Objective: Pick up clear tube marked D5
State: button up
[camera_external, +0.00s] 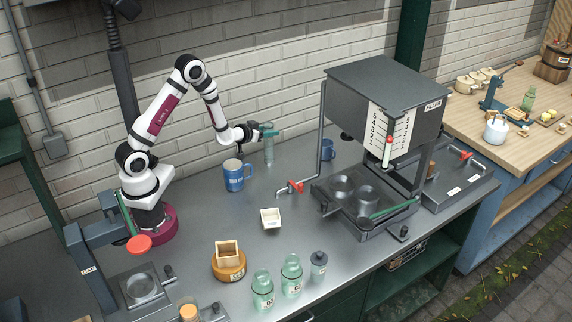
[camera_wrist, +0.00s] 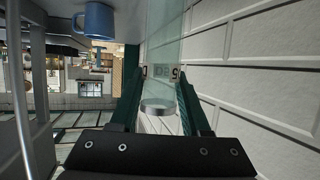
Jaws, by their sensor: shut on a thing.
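A clear greenish tube (camera_external: 269,151) stands upright near the back wall, behind and right of the blue mug. My gripper (camera_external: 264,132) reaches it from the left and is shut around its upper part. In the wrist view the tube (camera_wrist: 166,40) lies between the two dark green fingers of my gripper (camera_wrist: 158,82). A label with dark characters shows on the tube between the fingertips; it is hard to read in full. I cannot tell whether the tube's bottom touches the counter.
A blue mug (camera_external: 236,176) stands just in front of my gripper. A small white dish (camera_external: 271,218) and a red-handled tap (camera_external: 296,187) are nearer the front. The large grey filler machine (camera_external: 385,95) stands to the right. Jars (camera_external: 291,275) line the counter's front.

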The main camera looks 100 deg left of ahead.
grip_shut()
